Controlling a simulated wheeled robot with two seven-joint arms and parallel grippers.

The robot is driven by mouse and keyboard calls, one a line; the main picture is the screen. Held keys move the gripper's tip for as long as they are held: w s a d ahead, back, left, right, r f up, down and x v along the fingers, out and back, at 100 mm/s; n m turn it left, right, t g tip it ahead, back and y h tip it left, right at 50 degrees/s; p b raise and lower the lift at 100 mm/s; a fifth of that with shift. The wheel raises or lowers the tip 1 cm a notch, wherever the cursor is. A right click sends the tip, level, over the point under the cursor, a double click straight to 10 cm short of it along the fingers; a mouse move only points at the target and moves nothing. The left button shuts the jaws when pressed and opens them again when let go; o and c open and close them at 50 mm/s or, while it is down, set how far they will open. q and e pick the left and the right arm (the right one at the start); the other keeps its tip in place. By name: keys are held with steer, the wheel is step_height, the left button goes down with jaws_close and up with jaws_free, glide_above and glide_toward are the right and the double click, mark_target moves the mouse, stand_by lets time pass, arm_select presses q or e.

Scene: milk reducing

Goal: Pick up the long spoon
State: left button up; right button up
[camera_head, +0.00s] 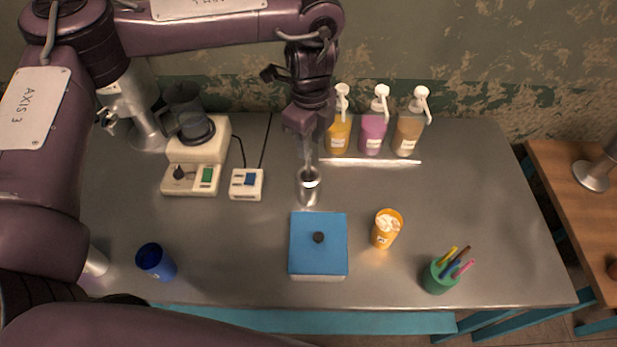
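A metal cup (308,190) stands upright near the middle of the table. My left gripper (307,133) points down right above it. A thin grey shape (307,155), possibly the long spoon's handle, runs between the gripper and the cup's mouth. I cannot tell whether the fingers are closed on it. The lower end of this shape is hidden in the cup. A thin pale rod (370,162) lies across the table in front of the pump bottles; no spoon bowl shows on it. My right gripper is out of view.
Three pump bottles (372,132) stand at the back. A blender-like machine (195,155) and small switch box (246,184) are at left. A blue-lidded box (318,244), orange cup (386,228), green pen cup (440,277) and blue cup (156,262) stand in front.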

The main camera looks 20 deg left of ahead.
mark_target(308, 163)
arm_select(q)
steer(key=shift+s+f, duration=0.15)
steer(key=shift+f, duration=0.6)
steer(key=shift+s+f, duration=0.15)
steer(key=shift+f, duration=0.6)
steer(key=f, duration=0.4)
steer(key=shift+w+a+f, duration=0.15)
steer(key=shift+w, duration=0.05)
jaws_close()
